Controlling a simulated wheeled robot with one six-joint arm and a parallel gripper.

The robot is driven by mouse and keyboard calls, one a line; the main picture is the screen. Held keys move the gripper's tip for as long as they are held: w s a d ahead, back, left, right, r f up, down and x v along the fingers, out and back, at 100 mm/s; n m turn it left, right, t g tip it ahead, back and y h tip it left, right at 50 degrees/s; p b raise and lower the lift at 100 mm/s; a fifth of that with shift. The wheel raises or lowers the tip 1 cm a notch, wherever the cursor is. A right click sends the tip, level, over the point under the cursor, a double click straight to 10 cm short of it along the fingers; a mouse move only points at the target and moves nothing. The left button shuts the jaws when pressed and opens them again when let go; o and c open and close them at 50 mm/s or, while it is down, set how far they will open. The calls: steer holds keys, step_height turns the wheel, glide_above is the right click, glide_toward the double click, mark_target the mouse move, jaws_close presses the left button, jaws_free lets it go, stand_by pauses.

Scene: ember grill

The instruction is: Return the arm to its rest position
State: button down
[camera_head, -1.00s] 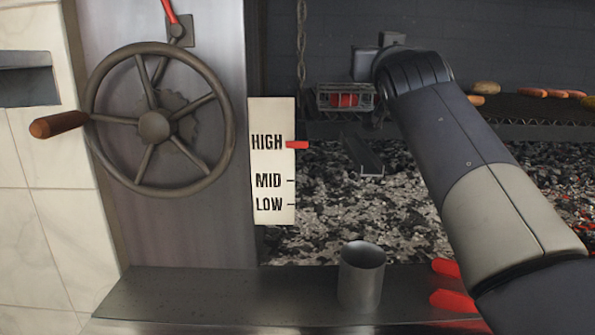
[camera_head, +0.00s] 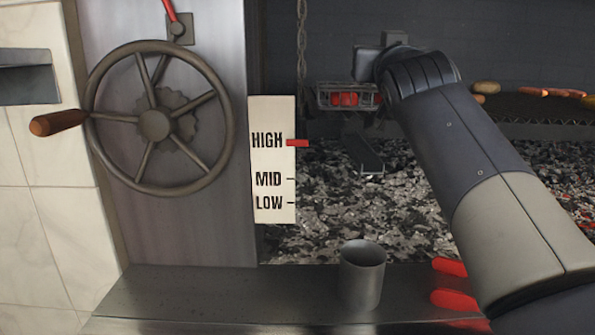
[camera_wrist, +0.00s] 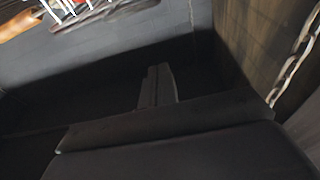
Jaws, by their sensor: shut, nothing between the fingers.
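My arm (camera_head: 490,185) reaches in from the lower right of the head view and bends at its top over the grill. My gripper (camera_wrist: 157,84) shows in the wrist view as a narrow dark pair of fingers, shut and empty. In the head view a dark narrow piece that looks like my gripper (camera_head: 366,158) hangs below the wrist, above the coals. It appears to touch nothing.
A wire basket (camera_head: 345,97) with red food is close to my wrist. A chain (camera_head: 302,45) hangs left of it. A handwheel (camera_head: 155,125), a height scale (camera_head: 273,205) with its red pointer at HIGH, and a metal cup (camera_head: 361,278) stand nearer.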

steer(key=v, duration=0.5)
steer(key=x, duration=0.3)
steer(key=p+x, duration=0.1)
steer(key=x, duration=0.1)
steer(key=r+p+x, duration=0.1)
steer(key=x, duration=0.2)
steer(key=shift+w, duration=0.2)
steer(key=shift+r+p, duration=0.4)
steer(key=shift+r, duration=0.05)
steer(key=w+r+g+p, duration=0.9)
steer(key=w+p, duration=0.5)
steer(key=p, duration=2.5)
steer(key=shift+w+d+r, duration=0.25)
steer(key=shift+w, duration=0.1)
steer(key=shift+f, duration=0.1)
